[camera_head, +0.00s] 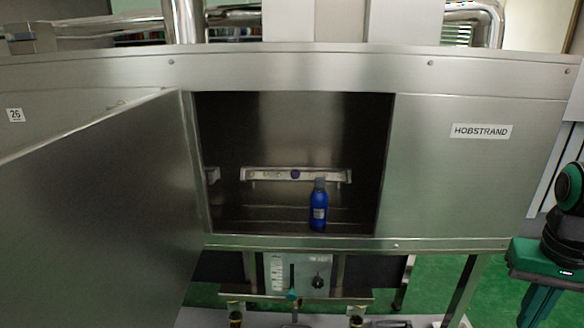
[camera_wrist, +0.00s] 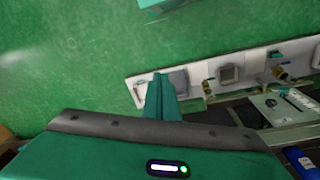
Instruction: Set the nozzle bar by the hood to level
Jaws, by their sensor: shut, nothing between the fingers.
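The nozzle bar (camera_head: 268,174) is a pale metal bar with a dark round mark at its middle. It sits inside the open steel hood (camera_head: 420,180) and looks roughly horizontal in the head view; its tilt about its own length cannot be told. A control panel (camera_head: 304,268) below the opening carries a white scale (camera_head: 277,272), a teal-tipped lever (camera_head: 292,294) and a black knob (camera_head: 317,282). The panel also shows in the wrist view (camera_wrist: 285,108).
A blue bottle (camera_head: 318,210) stands in the hood opening, in front of the bar's right part. The hood door (camera_head: 100,200) is swung open at left. A pale strip with valves and fittings (camera_wrist: 207,70) runs below. Green floor (camera_wrist: 70,60) is open beyond it.

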